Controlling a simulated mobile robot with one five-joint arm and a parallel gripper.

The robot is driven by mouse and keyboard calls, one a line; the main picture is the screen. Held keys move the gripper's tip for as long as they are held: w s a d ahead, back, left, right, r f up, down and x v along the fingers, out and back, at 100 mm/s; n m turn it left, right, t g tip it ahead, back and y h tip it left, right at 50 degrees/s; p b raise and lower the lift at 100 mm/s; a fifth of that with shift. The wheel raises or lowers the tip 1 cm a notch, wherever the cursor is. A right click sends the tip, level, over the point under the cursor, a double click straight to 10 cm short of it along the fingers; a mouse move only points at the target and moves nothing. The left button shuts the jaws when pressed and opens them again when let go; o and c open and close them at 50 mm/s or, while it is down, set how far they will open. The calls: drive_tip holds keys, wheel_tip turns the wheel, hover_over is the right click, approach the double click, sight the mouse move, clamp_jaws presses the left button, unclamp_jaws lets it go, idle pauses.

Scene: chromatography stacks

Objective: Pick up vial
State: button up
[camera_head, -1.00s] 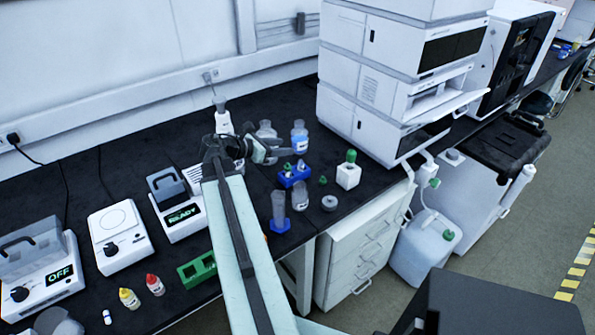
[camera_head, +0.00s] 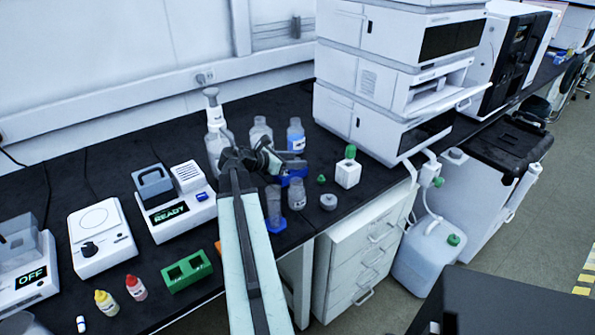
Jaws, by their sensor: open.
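My gripper (camera_head: 292,159) is open, its jaws pointing right over the blue rack (camera_head: 293,179) on the black bench. The gripper covers most of this rack, so the small vials that stand in it are hidden now. I cannot tell whether a vial is between the jaws. A small white and blue vial-like piece (camera_head: 81,324) is on the bench at the lower left, far from the gripper.
A clear cylinder on a blue base (camera_head: 275,207) and a clear bottle (camera_head: 297,194) stand close below the gripper. Taller bottles (camera_head: 296,136) stand behind it. A white block with a green cap (camera_head: 347,168) and the instrument stack (camera_head: 385,90) are to the right.

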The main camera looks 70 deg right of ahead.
clamp_jaws()
idle(0.3)
wheel_tip(320, 180, up, 10)
drive_tip(key=p, duration=1)
drive_tip(key=shift+r, duration=0.2)
